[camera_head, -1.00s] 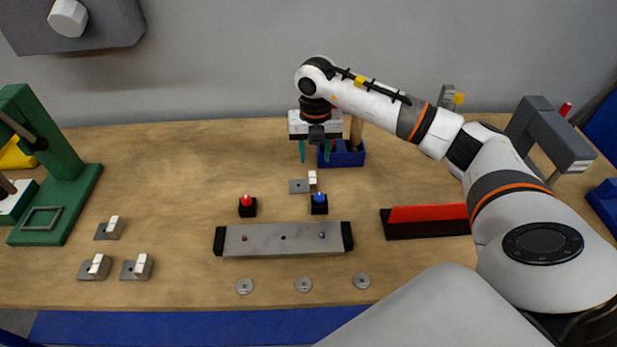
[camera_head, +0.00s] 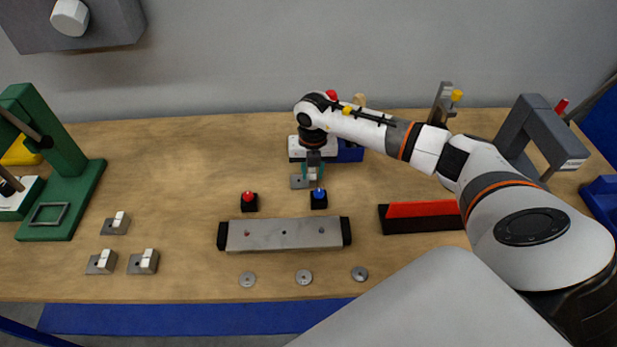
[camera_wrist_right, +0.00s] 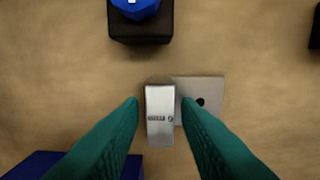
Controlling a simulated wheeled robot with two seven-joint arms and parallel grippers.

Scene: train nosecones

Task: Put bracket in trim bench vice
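A bracket, a grey plate with a hole and a pale upright block, lies on the bench under my right gripper; its plate (camera_head: 299,182) shows in the head view. In the right wrist view the bracket's upright block (camera_wrist_right: 160,116) stands between the two teal fingertips, with a small gap on each side. My right gripper (camera_head: 313,178) is open, low over the bracket, and its fingertips also show in the right wrist view (camera_wrist_right: 160,100). Three more brackets (camera_head: 115,224) lie at the left front. I cannot tell for certain which fixture is the trim bench vice. My left gripper is out of view.
A blue button (camera_head: 319,196) and a red button (camera_head: 249,200) stand in front of the bracket. A silver bar with black ends (camera_head: 284,234) lies nearer. A red-and-black fixture (camera_head: 424,210), a grey fixture (camera_head: 541,130) and a yellow-knobbed post (camera_head: 442,104) stand to the right. A blue box (camera_head: 350,154) sits behind.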

